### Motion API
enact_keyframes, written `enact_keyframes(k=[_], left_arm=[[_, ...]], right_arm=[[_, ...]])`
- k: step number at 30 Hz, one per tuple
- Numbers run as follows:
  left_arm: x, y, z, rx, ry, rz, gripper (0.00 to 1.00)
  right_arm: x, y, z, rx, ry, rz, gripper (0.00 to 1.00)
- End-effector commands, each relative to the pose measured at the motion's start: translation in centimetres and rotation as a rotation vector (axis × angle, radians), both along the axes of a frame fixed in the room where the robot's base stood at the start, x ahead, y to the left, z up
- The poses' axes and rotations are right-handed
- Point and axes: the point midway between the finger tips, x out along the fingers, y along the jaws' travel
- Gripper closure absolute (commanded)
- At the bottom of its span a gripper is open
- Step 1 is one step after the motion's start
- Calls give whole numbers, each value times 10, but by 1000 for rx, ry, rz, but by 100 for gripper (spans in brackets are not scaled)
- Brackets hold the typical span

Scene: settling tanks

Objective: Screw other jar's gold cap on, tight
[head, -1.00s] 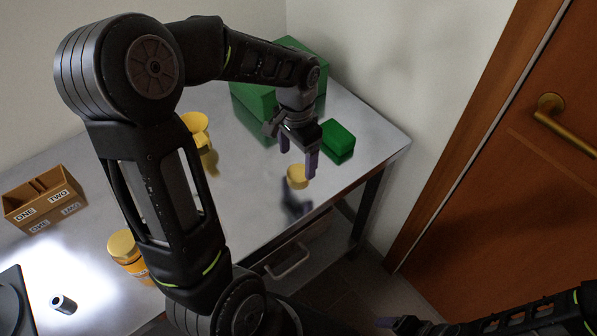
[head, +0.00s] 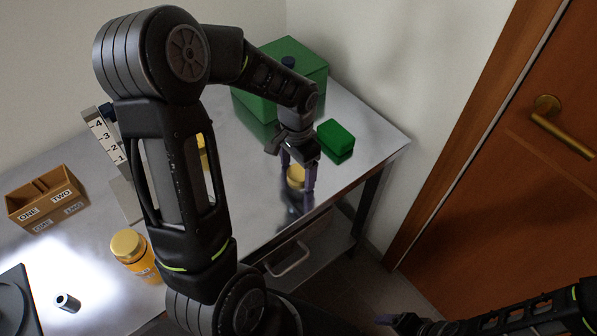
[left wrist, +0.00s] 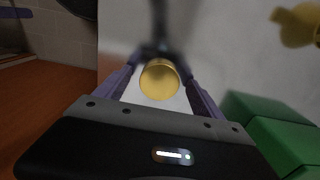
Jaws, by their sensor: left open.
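A gold cap (head: 296,179) is on the metal table near its front edge, away from the gold-capped jar. My left gripper (head: 297,172) is open and low over it, with its purple fingers on either side. In the left wrist view the cap (left wrist: 160,80) lies between the fingers, with a gap on each side. An orange jar (head: 137,262) with a gold cap on it stands at the left. No jar without a cap can be made out; my left arm hides part of the table. My right gripper (head: 402,322) is at the bottom edge, its jaws unclear.
A large green box (head: 296,62) and a small green box (head: 336,137) stand near the left gripper. A yellow object (head: 203,152) is mostly behind my arm. A numbered upright scale (head: 104,138), a wooden ONE/TWO box (head: 47,200) and a small cylinder (head: 67,302) are at the left.

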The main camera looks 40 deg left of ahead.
Motion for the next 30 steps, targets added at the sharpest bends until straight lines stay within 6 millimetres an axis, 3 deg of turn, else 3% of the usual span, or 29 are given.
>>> enact_keyframes(k=[2, 24, 30], left_arm=[[0, 0, 0, 0, 0, 0, 22], [0, 0, 0, 0, 0, 0, 83], [0, 0, 0, 0, 0, 0, 84]], right_arm=[[0, 0, 0, 0, 0, 0, 22], [0, 0, 0, 0, 0, 0, 22], [0, 0, 0, 0, 0, 0, 22]])
